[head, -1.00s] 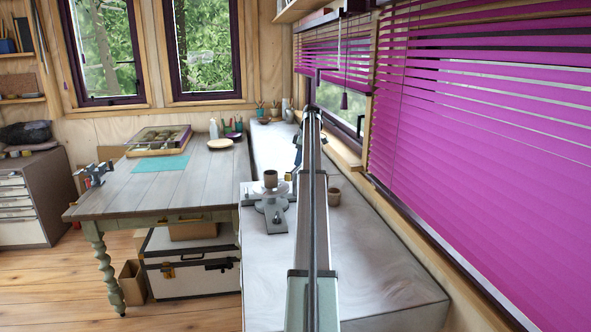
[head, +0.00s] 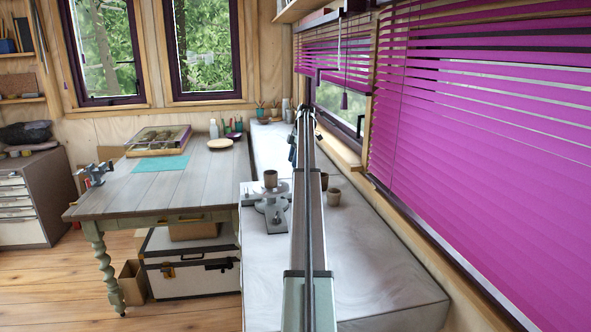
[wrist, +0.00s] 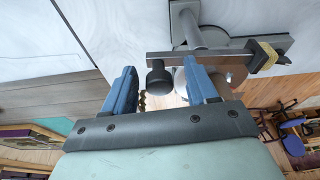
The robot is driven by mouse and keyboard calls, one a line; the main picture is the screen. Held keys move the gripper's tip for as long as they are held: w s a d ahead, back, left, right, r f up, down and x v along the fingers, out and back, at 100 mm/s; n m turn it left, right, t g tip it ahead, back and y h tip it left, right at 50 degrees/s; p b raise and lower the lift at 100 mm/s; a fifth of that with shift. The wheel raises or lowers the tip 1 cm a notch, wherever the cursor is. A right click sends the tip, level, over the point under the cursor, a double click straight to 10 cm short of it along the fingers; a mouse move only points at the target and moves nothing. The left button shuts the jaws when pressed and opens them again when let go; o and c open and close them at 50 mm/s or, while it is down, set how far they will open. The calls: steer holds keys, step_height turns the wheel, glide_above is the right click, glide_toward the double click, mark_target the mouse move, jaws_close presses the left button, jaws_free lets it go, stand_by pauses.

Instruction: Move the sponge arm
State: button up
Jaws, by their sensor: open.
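The sponge arm (wrist: 215,57) is a grey bar in the wrist view, with a black knob (wrist: 159,80) near its left end and a yellowish pad, seemingly the sponge (wrist: 265,52), at its right end. It lies by a grey post (wrist: 188,30). My gripper (wrist: 160,68) is open, its two blue fingers on either side of the knob. A gap shows at each side; I cannot tell their depth relation. In the head view the grey fixture (head: 272,222) stands on the pale bench, its far side partly hidden by my arm.
A brown cup (head: 270,179) sits on top of the fixture and another small cup (head: 333,197) stands right of my arm. The pale bench (head: 385,275) is clear at the front right. Purple blinds (head: 480,140) line the right wall. A wooden table (head: 145,195) stands at left.

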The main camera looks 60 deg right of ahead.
steer(key=shift+r, duration=0.1)
steer(key=v, duration=0.7)
stand_by(0.9)
stand_by(0.3)
